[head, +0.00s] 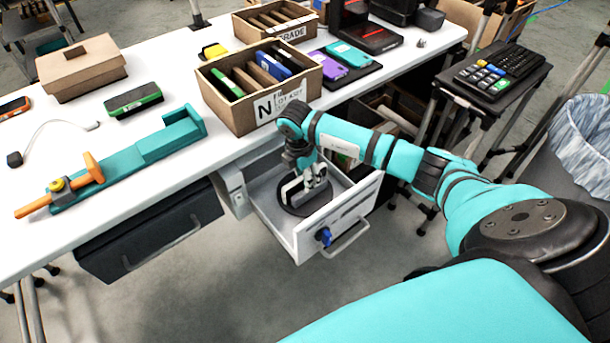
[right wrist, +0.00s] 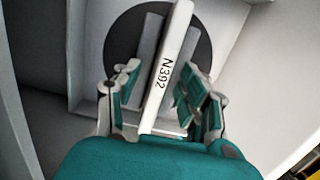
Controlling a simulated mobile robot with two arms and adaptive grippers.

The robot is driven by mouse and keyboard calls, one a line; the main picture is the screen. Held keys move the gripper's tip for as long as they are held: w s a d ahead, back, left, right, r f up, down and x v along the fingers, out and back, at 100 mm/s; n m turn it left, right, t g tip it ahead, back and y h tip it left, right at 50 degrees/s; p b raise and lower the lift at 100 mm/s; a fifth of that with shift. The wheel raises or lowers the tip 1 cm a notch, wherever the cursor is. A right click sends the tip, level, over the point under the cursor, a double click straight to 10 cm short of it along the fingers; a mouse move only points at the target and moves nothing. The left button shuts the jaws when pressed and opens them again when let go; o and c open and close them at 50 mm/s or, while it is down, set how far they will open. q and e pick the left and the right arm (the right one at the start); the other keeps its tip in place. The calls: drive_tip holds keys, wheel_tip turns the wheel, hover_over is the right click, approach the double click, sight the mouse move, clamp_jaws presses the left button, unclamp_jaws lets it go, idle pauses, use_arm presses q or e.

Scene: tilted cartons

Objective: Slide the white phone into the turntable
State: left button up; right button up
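The white phone (right wrist: 168,75), marked N392, stands on edge between the fingers of my right gripper (right wrist: 162,95) in the right wrist view. The fingers are apart, with a visible gap between the left finger and the phone. In the head view my right gripper (head: 312,182) reaches down into the open drawer. The turntable (right wrist: 124,36) is a dark round disc on the drawer floor with grey upright pieces; its edge also shows in the head view (head: 308,210). The phone stands over the disc beside a grey piece; its lower edge is hidden. My left gripper is not in view.
The white drawer (head: 339,222) has walls close around the gripper. A cardboard box (head: 238,116) of upright devices stands on the table above it. A teal fixture with an orange-handled clamp (head: 130,165) lies on the table's left. A bin with a clear liner (head: 585,130) stands at right.

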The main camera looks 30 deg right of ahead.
wheel_tip(320, 180, up, 12)
drive_tip(key=a, duration=0.1)
drive_tip(key=shift+a, duration=0.2)
idle(0.3)
drive_tip(key=shift+r, duration=0.1)
wheel_tip(320, 180, up, 7)
drive_tip(key=p, duration=0.5)
drive_tip(key=shift+f, duration=0.2)
idle(0.3)
